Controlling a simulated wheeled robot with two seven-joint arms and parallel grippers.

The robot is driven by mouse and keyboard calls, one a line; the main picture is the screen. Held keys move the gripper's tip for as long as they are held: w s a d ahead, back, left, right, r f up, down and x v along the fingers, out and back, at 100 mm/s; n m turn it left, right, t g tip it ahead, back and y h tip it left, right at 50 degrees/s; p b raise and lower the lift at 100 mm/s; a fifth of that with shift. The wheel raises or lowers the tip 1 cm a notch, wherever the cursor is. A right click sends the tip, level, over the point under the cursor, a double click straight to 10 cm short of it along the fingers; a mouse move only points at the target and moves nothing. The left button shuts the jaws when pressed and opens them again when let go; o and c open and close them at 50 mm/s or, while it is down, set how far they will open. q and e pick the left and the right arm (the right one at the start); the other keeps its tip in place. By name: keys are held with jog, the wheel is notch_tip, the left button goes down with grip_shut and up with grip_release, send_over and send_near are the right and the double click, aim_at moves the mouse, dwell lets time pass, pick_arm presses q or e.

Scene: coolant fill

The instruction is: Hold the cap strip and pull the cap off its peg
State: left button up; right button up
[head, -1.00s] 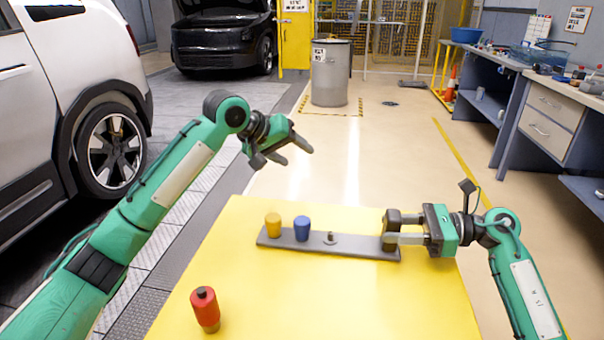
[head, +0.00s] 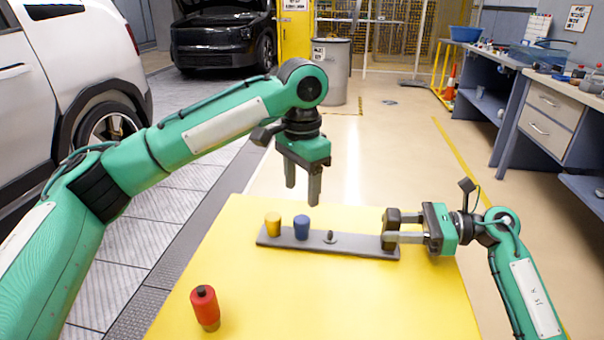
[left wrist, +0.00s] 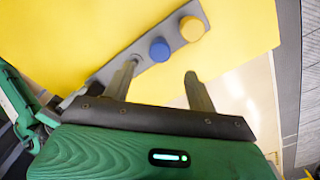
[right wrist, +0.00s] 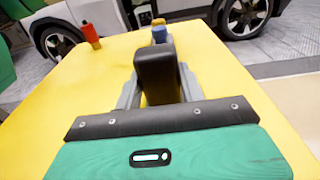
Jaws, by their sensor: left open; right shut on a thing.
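The grey cap strip (head: 360,247) lies on the yellow table. It carries a yellow cap (head: 273,225), a blue cap (head: 301,228) and a bare peg (head: 330,237). My right gripper (head: 391,229) is shut on the black upright block at the strip's right end; this block (right wrist: 157,75) shows between the fingers in the right wrist view. My left gripper (head: 302,194) is open and empty, pointing down above the blue cap and apart from it. In the left wrist view the blue cap (left wrist: 159,49) appears just beyond the fingertips, with the yellow cap (left wrist: 192,29) to its right.
A red bottle (head: 205,306) with a dark top stands on the yellow table (head: 340,300) at the front left. The rest of the tabletop is clear. A white car (head: 75,60) is at the left and workbenches (head: 545,120) are at the right.

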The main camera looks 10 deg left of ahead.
aim_at(302, 219)
pick_arm(q)
notch_tip(302, 219, down, 10)
jog(key=shift+r, duration=0.1)
dwell(0.4)
jog(key=c, duration=1)
jog(key=shift+o, duration=1.4)
jog(key=shift+c, duration=0.9)
jog(key=shift+r, duration=0.5)
jog(key=shift+r, duration=2.4)
